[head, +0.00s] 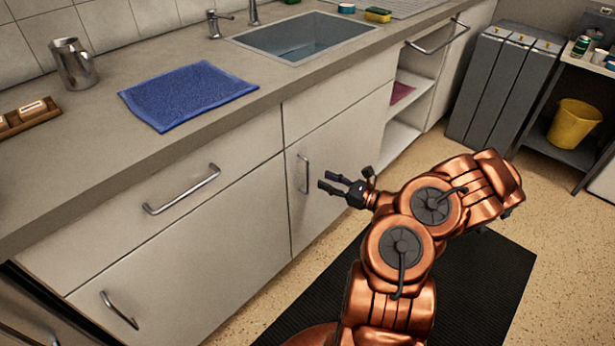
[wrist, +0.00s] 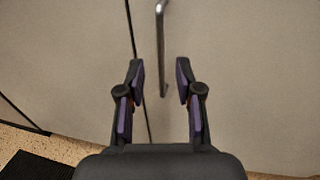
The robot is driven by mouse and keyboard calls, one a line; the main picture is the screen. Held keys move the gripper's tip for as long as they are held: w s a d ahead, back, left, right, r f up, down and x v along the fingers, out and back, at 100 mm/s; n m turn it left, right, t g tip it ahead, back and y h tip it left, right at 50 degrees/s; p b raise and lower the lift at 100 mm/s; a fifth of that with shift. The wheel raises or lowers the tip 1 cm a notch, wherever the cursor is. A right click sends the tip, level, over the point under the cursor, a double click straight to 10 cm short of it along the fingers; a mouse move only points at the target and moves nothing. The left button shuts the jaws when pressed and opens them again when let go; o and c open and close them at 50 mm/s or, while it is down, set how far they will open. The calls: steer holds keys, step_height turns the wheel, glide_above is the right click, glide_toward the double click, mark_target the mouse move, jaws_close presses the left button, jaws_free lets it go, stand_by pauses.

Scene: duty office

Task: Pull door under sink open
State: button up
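The door under the sink (head: 345,155) is a pale cabinet panel below the counter, and it is closed. Its vertical metal handle (head: 305,173) is near the door's left edge. My gripper (head: 322,182) is open in front of the door, just right of the handle in the head view. In the wrist view, the handle (wrist: 161,50) runs down from the top edge, and its lower end lies between and beyond the open fingertips of my gripper (wrist: 158,68). Nothing is held. Whether the fingers reach around the handle in depth is hard to tell. The sink (head: 305,38) is above.
A drawer with a bar handle (head: 182,190) and a lower door handle (head: 119,310) are to the left. Open shelves (head: 405,100) are right of the door. A black mat (head: 480,280) lies on the floor. Grey bins (head: 500,85) stand at the back right.

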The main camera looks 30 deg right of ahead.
steer(key=b, duration=0.1)
glide_above(307, 191)
steer(key=shift+w+d+f, duration=0.1)
steer(key=shift+w+d, duration=0.05)
steer(key=shift+d, duration=0.05)
steer(key=shift+c, duration=0.3)
jaws_close()
stand_by(0.7)
